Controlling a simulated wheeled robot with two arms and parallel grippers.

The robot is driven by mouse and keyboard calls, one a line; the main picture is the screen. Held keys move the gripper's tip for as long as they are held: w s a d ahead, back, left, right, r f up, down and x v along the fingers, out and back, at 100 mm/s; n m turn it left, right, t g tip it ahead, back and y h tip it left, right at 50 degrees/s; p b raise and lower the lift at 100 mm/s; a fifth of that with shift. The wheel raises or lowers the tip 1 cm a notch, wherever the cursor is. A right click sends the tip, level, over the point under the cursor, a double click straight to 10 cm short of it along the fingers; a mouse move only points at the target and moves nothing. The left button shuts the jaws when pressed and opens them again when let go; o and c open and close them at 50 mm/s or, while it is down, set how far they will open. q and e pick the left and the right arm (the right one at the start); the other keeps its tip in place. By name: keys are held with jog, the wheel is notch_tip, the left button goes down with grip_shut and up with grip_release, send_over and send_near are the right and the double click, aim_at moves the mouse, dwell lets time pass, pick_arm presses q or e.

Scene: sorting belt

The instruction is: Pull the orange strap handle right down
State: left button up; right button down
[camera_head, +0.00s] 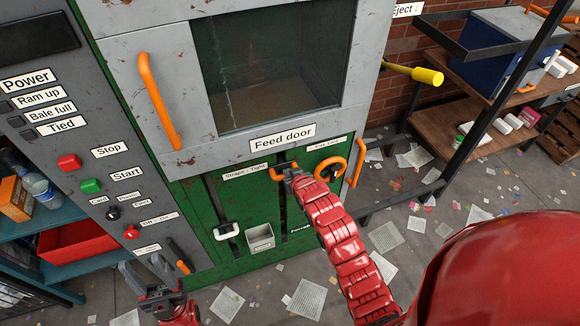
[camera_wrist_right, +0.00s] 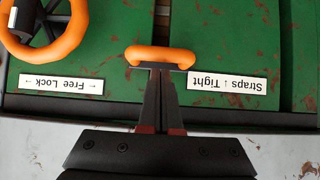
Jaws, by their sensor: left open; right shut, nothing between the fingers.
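The orange strap handle (camera_head: 276,174) is a small orange bar at the top of a dark vertical slot in the green panel. It also shows in the right wrist view (camera_wrist_right: 160,53), beside the upside-down "Straps Tight" label (camera_wrist_right: 220,87). My right gripper (camera_head: 289,172) is at the handle. Its fingers (camera_wrist_right: 160,75) are shut with nothing between them, and their tips lie right against or just over the bar's edge; I cannot tell whether they touch. My left gripper (camera_head: 153,284) is open and empty, low at the left in front of the machine.
An orange wheel (camera_head: 330,168) and an orange upright handle (camera_head: 356,162) are right of the strap handle. A white-and-black handle (camera_head: 226,231) and a grey box (camera_head: 260,238) are on the lower panel. The feed door's handle (camera_head: 158,100) is above. Paper litters the floor.

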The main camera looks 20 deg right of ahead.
jog(key=shift+f, duration=0.35)
notch_tip(320, 180, down, 28)
jog(key=b, duration=1.9)
jog(key=shift+f+b, duration=0.25)
jog(key=shift+b, duration=0.05)
